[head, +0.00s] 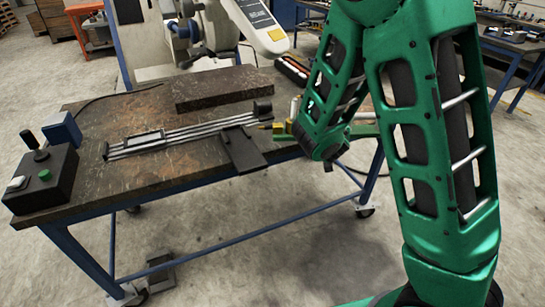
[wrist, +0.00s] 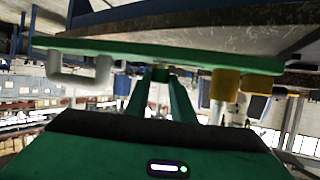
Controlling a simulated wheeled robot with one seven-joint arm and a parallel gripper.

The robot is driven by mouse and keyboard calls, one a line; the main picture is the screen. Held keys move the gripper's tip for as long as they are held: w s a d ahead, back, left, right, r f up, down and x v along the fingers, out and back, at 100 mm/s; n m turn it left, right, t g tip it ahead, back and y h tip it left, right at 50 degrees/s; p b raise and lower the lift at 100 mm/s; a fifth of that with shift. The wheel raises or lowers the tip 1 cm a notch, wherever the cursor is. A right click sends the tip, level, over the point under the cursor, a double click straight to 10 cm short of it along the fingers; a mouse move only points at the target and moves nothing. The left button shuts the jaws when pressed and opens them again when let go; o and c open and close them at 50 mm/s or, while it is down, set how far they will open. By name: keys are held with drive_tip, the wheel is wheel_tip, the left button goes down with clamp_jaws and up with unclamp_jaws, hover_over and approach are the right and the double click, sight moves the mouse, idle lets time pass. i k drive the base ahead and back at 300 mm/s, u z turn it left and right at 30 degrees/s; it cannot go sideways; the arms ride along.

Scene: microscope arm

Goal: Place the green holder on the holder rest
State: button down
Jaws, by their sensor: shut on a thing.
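The green holder is a long flat plate (wrist: 130,52) across the upper part of the wrist view. A white U-shaped bar (wrist: 80,78) and brass-coloured cylinders (wrist: 224,88) are attached to it. My gripper (wrist: 160,85) is shut on a small green part at its middle. In the head view, the holder (head: 364,131) shows beside my forearm, at the table's right end; my arm hides its middle and my fingers. A dark flat plate (head: 243,152) at the table's front right edge may be the holder rest; I cannot tell for certain. The holder's left end is close to it.
Metal rails (head: 180,133) run along the table (head: 85,178), with a thick dark slab (head: 222,90) behind them. A black control box (head: 44,180) stands at the left corner. A white machine arm (head: 262,28) overhangs the back. The table's front middle is bare.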

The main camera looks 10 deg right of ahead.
sight(248, 157)
drive_tip(key=z, duration=0.25)
drive_tip(key=k, duration=0.85)
drive_tip(key=u, duration=1.15)
drive_tip(key=i, duration=1.7)
